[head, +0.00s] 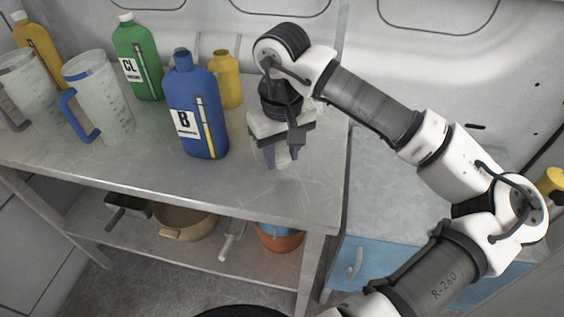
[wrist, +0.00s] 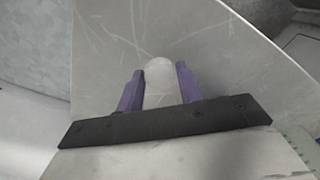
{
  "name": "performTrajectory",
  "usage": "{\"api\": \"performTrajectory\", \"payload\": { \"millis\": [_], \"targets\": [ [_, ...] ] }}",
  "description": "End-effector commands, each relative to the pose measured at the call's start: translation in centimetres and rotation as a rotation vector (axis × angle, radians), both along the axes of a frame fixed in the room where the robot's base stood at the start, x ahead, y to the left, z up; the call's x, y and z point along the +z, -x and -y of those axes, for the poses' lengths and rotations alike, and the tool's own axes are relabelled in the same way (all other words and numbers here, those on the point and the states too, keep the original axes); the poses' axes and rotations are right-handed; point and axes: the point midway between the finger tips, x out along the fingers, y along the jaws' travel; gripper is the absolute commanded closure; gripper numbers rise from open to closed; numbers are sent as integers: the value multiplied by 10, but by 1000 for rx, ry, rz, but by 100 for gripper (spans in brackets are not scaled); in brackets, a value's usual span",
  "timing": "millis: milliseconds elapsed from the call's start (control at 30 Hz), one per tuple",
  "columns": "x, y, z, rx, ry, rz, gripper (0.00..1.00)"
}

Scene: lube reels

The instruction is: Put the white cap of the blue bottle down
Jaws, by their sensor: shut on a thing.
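The white cap (wrist: 160,82) is held between the two purple fingers of my gripper (wrist: 159,88) in the wrist view. In the head view my gripper (head: 281,160) points down over the right end of the metal table, to the right of the blue bottle; the fingers mostly hide the cap there. I cannot tell whether the cap touches the table top. The blue bottle (head: 196,108), with a "B" label, stands upright with no cap on its neck.
The metal table (head: 130,180) is bare in front of the bottles. A green bottle (head: 138,60), a yellow bottle (head: 226,82), a capped yellow bottle (head: 38,48) and clear jugs with handles (head: 103,95) stand left and behind. The table's right edge is near my gripper.

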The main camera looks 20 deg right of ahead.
Motion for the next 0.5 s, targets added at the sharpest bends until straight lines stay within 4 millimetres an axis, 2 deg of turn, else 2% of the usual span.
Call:
{"api": "performTrajectory", "payload": {
  "millis": [267,500],
  "targets": [
    [-33,1,0,0,-2,-2,85],
    [-37,0,0,1,0,-1,85]
  ]
}}
